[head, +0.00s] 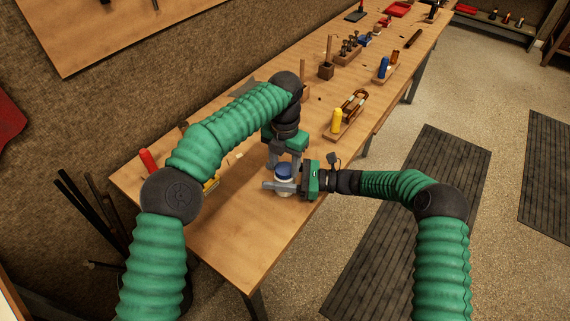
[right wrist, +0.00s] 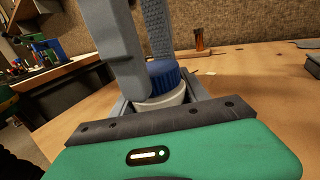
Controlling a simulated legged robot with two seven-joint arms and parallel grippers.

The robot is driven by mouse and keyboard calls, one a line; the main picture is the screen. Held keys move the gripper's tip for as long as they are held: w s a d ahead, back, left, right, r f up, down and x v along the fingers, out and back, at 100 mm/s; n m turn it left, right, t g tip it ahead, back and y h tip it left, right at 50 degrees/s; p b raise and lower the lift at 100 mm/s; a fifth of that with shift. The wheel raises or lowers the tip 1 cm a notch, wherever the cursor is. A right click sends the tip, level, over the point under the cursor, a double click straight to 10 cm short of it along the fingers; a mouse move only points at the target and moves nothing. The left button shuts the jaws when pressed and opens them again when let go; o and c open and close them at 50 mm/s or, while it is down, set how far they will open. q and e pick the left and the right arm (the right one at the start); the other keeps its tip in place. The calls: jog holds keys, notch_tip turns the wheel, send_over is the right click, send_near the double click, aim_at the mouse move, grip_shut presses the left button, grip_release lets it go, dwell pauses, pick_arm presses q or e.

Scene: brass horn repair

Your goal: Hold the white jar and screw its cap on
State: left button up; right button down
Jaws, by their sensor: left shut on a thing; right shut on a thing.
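The white jar (head: 283,193) stands near the front edge of the workbench, with its blue ribbed cap (head: 284,171) on top. My right gripper (head: 276,186) comes in from the right and is shut around the jar's body. In the right wrist view, the white jar (right wrist: 163,100) sits between its fingers. My left gripper (head: 284,163) points down from above and is shut on the blue cap. Its grey fingers hide part of the cap (right wrist: 167,76) in the right wrist view. I cannot tell how far the cap is threaded.
The wooden workbench (head: 245,245) is bare in front of the jar. A rack with a yellow-handled tool (head: 337,121) stands to the right, and a red cylinder (head: 148,160) lies at the left. More tools stand farther along the bench. Dark mats (head: 420,210) lie on the floor.

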pick_arm(q)
jog(key=o, duration=1.3)
jog(key=shift+a, duration=0.1)
jog(key=shift+r, duration=2.3)
